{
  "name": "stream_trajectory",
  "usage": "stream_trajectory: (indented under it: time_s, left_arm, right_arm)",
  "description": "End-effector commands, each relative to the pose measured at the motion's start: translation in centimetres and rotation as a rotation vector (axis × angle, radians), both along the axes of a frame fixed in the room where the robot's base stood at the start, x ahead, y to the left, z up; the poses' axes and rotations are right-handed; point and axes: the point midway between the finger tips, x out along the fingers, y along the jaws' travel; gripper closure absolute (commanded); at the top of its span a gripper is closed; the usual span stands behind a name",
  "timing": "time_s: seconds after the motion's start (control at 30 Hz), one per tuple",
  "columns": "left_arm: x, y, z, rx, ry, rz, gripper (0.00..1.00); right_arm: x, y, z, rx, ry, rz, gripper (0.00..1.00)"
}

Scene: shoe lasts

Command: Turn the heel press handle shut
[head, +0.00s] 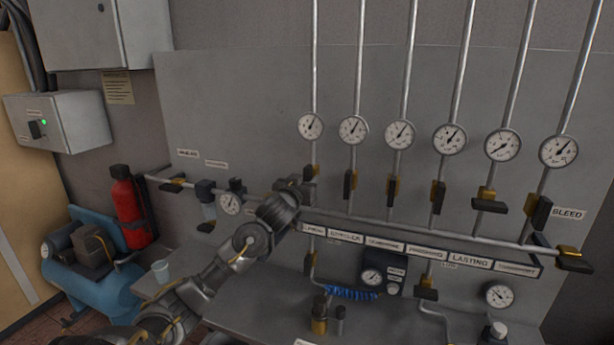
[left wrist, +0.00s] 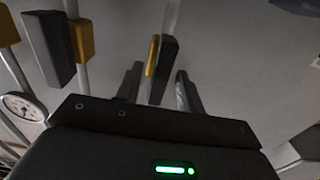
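My left gripper (head: 300,188) is at the leftmost upright pipe of the gauge board, over the valve there, and covers most of that valve in the head view. In the left wrist view, the gripper (left wrist: 158,88) is open. A black and yellow valve handle (left wrist: 166,65) stands between its two fingers, with a gap visible on each side. The handle runs roughly along the pipe. Most station labels under the pipes are too blurred to read, so I cannot tell which valve is the heel press. My right gripper is not in view.
Neighbouring handles hang on the second (head: 350,186) and third (head: 392,190) pipes; two also show in the left wrist view (left wrist: 48,48). The fifth pipe's handle (head: 489,204) lies crosswise. A label strip (head: 420,251) runs below.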

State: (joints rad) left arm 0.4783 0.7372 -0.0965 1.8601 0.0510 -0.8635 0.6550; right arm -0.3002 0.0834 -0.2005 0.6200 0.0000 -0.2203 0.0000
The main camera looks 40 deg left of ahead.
Motion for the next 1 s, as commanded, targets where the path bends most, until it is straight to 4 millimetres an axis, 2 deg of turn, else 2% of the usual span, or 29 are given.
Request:
stream_trajectory:
  time_s: [0.13, 0.37, 0.4, 0.7, 1.0]
  left_arm:
    - [0.70, 0.22, -0.03, 0.001, 0.001, 0.000, 0.62]
    - [0.76, 0.22, -0.10, 0.001, 0.001, -0.001, 0.62]
    - [0.76, 0.22, -0.10, 0.001, 0.001, -0.001, 0.63]
    - [0.75, 0.23, -0.09, 0.001, 0.001, 0.000, 1.00]
    - [0.77, 0.15, -0.15, 0.027, 0.011, -0.001, 1.00]
  right_arm:
    - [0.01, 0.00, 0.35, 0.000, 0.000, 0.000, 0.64]
    - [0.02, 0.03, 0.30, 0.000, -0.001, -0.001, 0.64]
    - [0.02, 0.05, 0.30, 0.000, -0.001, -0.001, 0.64]
    - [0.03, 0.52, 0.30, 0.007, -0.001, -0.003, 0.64]
    - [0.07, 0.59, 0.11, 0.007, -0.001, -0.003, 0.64]
